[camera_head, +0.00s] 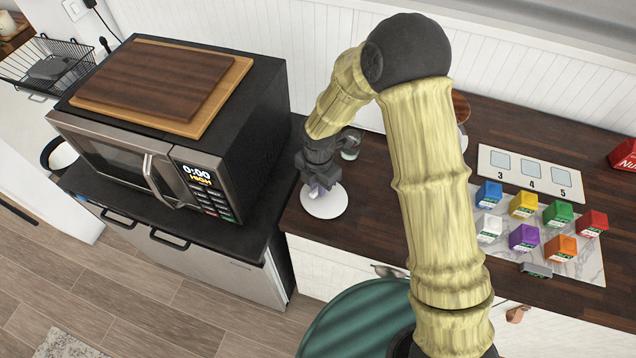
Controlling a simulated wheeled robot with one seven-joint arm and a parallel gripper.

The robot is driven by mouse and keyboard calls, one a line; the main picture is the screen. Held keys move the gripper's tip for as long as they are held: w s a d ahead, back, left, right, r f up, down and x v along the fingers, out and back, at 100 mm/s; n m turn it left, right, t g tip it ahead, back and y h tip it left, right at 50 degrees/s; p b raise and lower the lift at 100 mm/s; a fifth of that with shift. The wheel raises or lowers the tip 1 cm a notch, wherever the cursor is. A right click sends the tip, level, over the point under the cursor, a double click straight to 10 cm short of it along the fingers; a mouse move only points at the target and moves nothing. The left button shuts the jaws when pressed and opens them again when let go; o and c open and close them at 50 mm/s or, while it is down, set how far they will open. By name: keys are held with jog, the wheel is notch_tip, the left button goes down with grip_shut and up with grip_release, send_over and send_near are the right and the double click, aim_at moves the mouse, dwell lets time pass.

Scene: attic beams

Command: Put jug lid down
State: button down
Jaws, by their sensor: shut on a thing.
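My gripper (318,190) points down at the left end of the dark wooden counter, to the right of the microwave. It is shut on a small pale piece, which I take to be the jug lid (314,194); the fingers hide much of it. A flat white round disc (327,207) shows directly below the fingertips, on or just above the counter. I cannot tell whether the held piece touches the disc or is part of it. A clear glass vessel (351,146), perhaps the jug, stands just behind my gripper, partly hidden by it.
The microwave (130,150), with wooden boards (160,80) on top, stands close on the left. On the right are several coloured boxes (524,237) on a marble slab (590,265) and a numbered card (531,174). A round brown-rimmed item (461,107) is partly behind my arm.

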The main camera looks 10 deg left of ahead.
jog(key=shift+f, duration=0.1)
jog(key=c, duration=1.4)
grip_release()
notch_tip(320, 180, up, 12)
jog(key=shift+r+b, duration=0.15)
jog(key=shift+b, duration=0.9)
